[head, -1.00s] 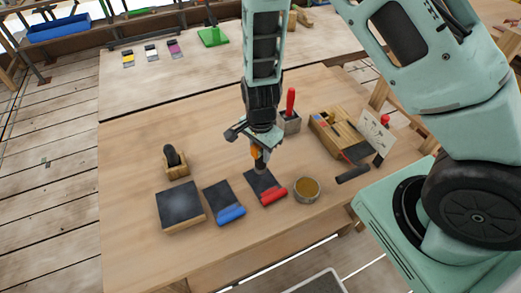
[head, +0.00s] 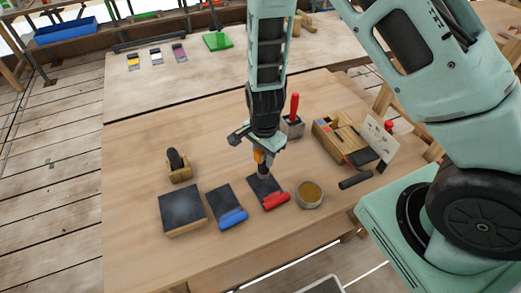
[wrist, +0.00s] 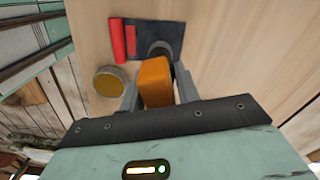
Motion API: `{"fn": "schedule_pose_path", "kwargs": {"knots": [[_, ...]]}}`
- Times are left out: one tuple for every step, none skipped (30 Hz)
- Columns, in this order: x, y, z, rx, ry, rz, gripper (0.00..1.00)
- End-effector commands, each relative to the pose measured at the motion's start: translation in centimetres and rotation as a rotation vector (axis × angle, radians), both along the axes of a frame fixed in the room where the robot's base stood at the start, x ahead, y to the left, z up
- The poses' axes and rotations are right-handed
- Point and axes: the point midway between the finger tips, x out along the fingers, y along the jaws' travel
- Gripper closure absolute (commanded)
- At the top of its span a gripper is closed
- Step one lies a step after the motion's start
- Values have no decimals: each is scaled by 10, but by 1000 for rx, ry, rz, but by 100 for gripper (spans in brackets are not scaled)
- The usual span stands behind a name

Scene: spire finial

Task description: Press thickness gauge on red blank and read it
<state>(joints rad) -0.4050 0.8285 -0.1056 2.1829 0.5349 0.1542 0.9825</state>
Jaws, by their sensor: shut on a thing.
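The red blank (head: 275,201) lies on the wooden table, a dark plate with a red rolled edge; it also shows in the wrist view (wrist: 118,42). My gripper (head: 261,153) is above the dark plate and shut on the thickness gauge, which has an orange body (wrist: 155,82) and a dark round lower end (head: 263,170). The gauge's lower end stands over the dark plate and appears to touch it, away from the red edge. A lit yellow strip and a green light (wrist: 147,170) show at the bottom of the wrist view; no reading is legible.
A blue-edged blank (head: 228,207) and a dark square block (head: 183,210) lie to the left. A round tin (head: 309,195) stands close on the right. A wooden box (head: 340,138), a white card (head: 378,138) and a red-handled tool (head: 294,107) are behind.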

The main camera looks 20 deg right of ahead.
Motion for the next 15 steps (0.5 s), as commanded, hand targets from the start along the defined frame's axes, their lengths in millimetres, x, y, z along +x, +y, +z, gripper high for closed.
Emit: {"fn": "schedule_pose_path", "kwargs": {"knots": [[0,0,0,0,0,0,100],[0,0,-1,0,0,0,100],[0,0,-1,0,0,0,100],[0,0,-2,0,0,0,100],[0,0,-3,0,0,0,100],[0,0,-4,0,0,0,100],[0,0,-6,0,0,0,100],[0,0,-7,0,0,0,100],[0,0,-9,0,0,0,100],[0,0,-11,0,0,0,100],[0,0,-13,0,0,0,100],[0,0,-16,0,0,0,100],[0,0,-18,0,0,0,100],[0,0,-20,0,0,0,100],[0,0,-23,0,0,0,100]]}}
